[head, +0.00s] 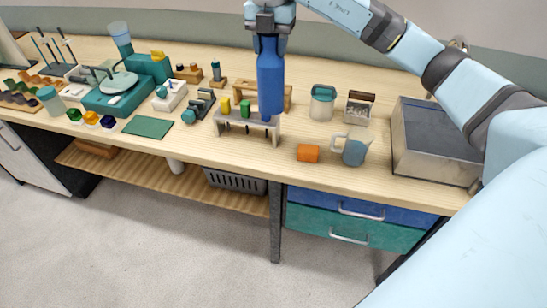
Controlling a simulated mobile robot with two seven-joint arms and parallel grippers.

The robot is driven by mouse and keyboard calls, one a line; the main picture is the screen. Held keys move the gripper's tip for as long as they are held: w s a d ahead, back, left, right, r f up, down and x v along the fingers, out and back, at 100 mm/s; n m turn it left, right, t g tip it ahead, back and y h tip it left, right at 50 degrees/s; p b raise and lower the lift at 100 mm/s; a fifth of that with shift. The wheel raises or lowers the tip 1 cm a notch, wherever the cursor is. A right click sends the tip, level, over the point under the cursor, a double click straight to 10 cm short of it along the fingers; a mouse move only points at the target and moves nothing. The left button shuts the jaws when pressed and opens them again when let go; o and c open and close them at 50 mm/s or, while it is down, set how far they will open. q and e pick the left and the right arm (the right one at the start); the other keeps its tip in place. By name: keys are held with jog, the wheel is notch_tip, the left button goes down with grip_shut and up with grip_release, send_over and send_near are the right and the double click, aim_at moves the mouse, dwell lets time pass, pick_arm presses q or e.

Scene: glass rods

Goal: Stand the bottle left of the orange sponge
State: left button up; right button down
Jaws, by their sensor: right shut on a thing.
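The blue bottle (271,84) hangs upright in my right gripper (269,40), which is shut on its top. The bottle is in front of a small wooden rack, and its lower end overlaps the right end of a grey peg stand in the picture; I cannot tell how far above the table it is. The orange sponge (308,153) lies on the table near the front edge, to the right of and nearer than the bottle. My left gripper is not in view.
The peg stand (232,130) holds yellow and green pieces left of the sponge. A grey-blue mug (354,151) stands right of the sponge. A green mat (148,127) lies left.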

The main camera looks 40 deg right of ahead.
jog(key=shift+d+r+m, duration=0.15)
jog(key=shift+d+m, duration=0.2)
jog(key=shift+m, duration=1.05)
notch_tip(320, 180, down, 20)
jog(key=p, duration=0.1)
jog(key=c, duration=0.6)
grip_release()
jog(key=shift+d, duration=0.1)
